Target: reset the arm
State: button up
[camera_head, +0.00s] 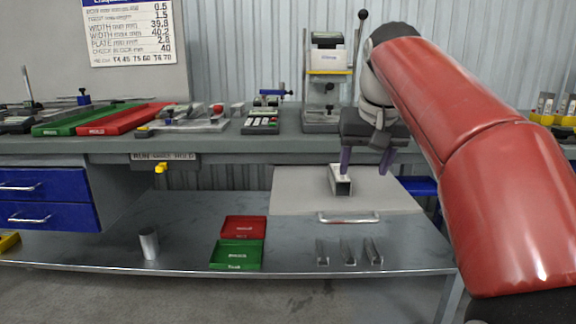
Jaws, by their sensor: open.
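My red arm comes in from the right, and my gripper (365,168) hangs in front of the bench's front edge at the centre right. Its two dark fingers point down and are spread apart. A short square metal tube (342,186) shows just below the left finger, above or on a light grey board with a handle (296,190). I cannot tell whether the finger touches the tube. The tube is not between closed fingers.
The bench top (225,146) carries a green tray (75,122), a red tray (122,119), gauges and a press (326,92). On the lower shelf (184,225) are a metal cylinder (149,244), small red (244,227) and green (237,254) trays and metal pieces (348,252).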

jog(key=s+d+f+t, duration=0.1)
jog(key=s+f, duration=2.2)
jog(key=f, duration=0.1)
jog(key=shift+s+d+f, duration=0.2)
jog(key=shift+s+f, duration=0.1)
jog(key=shift+s, duration=0.1)
